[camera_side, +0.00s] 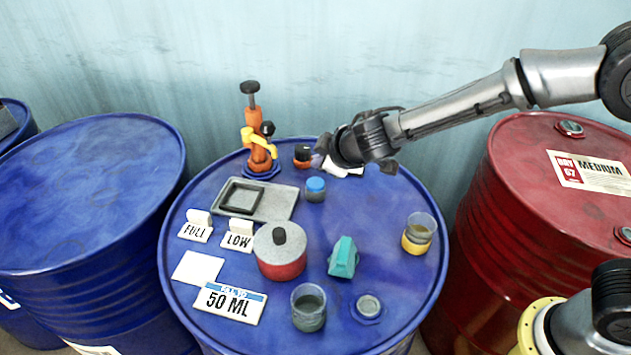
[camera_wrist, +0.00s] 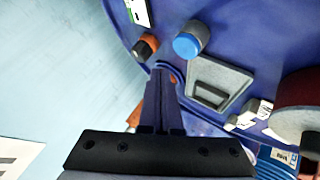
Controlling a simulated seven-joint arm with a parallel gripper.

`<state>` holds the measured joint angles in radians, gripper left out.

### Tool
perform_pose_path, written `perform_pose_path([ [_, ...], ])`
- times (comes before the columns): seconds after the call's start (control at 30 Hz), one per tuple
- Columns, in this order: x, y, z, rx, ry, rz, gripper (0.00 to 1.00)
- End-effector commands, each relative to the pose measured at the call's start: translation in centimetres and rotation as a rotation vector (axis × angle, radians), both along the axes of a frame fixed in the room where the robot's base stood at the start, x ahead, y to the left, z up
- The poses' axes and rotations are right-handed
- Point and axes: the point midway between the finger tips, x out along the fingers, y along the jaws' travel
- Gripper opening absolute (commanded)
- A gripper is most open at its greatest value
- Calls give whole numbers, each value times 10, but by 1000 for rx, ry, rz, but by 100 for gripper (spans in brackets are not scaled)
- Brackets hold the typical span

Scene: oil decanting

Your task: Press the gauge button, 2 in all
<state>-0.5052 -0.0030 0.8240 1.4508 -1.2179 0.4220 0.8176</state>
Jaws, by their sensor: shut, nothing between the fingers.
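No part is plainly marked as the gauge button. Two small round pieces stand at the back of the blue drum: an orange one with a black top (camera_side: 303,154), also in the wrist view (camera_wrist: 146,46), and a grey one with a blue top (camera_side: 315,188), also in the wrist view (camera_wrist: 187,44). A pale flat card (camera_side: 344,168) lies partly hidden under my gripper (camera_side: 326,147); the wrist view shows a white and green card (camera_wrist: 138,12). My gripper is shut and empty, above the drum's back edge. In the wrist view its fingertips (camera_wrist: 164,70) appear below the two pieces.
An orange pump (camera_side: 258,150) stands at the back left. A grey tray (camera_side: 277,204), FULL and LOW signs, a red pot (camera_side: 281,262), a teal piece (camera_side: 344,257), glass cups (camera_side: 417,235) and a 50 ML card (camera_side: 230,303) crowd the drum top (camera_side: 375,215).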

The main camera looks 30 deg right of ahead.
Motion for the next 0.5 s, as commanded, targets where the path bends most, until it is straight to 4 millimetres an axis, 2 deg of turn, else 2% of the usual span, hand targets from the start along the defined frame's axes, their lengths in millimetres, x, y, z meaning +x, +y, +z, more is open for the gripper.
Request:
perform_pose_path([
  [0.2, 0, 0, 19, 1, -1, 0, 0],
  [0.5, 0, 0, 22, 0, 1, 1, 0],
])
